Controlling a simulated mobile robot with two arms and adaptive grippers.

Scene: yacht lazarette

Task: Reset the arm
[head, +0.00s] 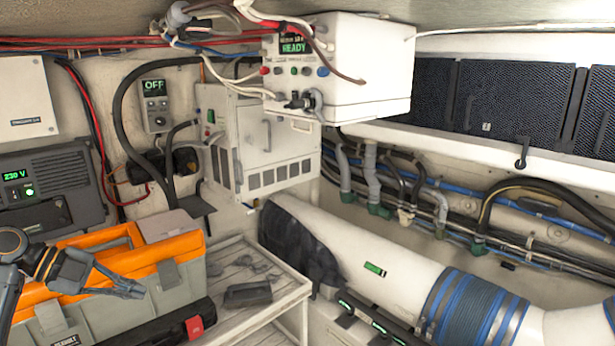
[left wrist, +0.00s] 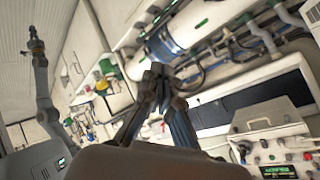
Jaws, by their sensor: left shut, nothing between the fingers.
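My left gripper (head: 135,290) comes in from the left in the head view, in front of the orange and grey toolbox. Its dark fingers point right and are closed together, with nothing between them. In the left wrist view the same fingers (left wrist: 158,78) meet at their tips, with open space around them. That view is turned nearly upside down. A grey arm, seemingly my right one, shows at its left side; its dark end (left wrist: 36,42) is too small to read. No right gripper shows in the head view.
The toolbox (head: 178,284) stands below and beside the left gripper. A slatted bench (head: 285,291) with a dark block (head: 247,294) lies to its right. A white READY box (head: 365,75) hangs above, with loose cables. A large white pipe (head: 400,275) runs along the right.

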